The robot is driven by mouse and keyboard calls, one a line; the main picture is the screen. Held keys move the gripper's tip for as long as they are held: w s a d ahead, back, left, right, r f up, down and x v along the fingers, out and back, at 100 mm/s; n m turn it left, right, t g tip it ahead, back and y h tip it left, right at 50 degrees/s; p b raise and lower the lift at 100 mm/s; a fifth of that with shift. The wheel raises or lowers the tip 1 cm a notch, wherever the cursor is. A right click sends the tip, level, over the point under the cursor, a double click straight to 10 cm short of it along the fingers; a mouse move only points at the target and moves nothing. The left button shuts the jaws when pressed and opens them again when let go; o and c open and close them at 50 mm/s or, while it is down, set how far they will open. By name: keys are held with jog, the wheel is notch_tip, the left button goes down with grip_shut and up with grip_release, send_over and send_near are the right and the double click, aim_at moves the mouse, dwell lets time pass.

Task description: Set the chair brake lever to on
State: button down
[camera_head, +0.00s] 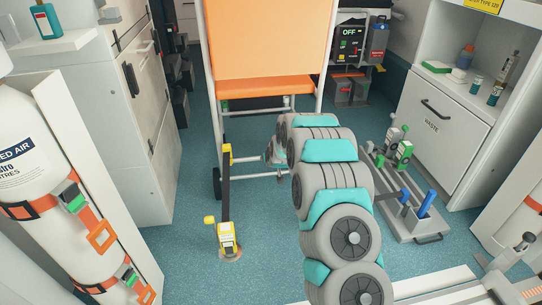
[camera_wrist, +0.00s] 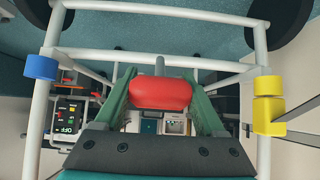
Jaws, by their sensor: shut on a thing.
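The orange chair (camera_head: 265,48) stands upright on the blue floor, with a white tube frame and small dark wheels. In the wrist view, my gripper (camera_wrist: 160,92) is shut on the red grip of the brake lever (camera_wrist: 160,95), with a finger on each side. The lever's short grey stem shows beyond the grip, in front of a white cross tube of the chair frame (camera_wrist: 170,60). In the head view, my arm reaches low under the seat and hides most of the lever. Any on or off marking for the lever cannot be made out.
A black strap with a yellow floor buckle (camera_head: 228,240) runs to the chair frame's left side. A grey tray with levers (camera_head: 415,220) lies right of my arm. Cabinets (camera_head: 150,110) flank the left; the waste cabinet (camera_head: 440,115) stands right. Floor is clear between strap and left cabinet.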

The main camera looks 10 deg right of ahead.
jog(key=shift+s+f, duration=0.15)
jog(key=shift+f, duration=0.1)
grip_release()
jog(key=shift+r, duration=0.1)
jog(key=shift+r, duration=0.15)
jog(key=p+v, duration=0.1)
jog(key=v, duration=0.6)
jog(key=shift+s+r, duration=0.2)
jog(key=shift+s, duration=0.05)
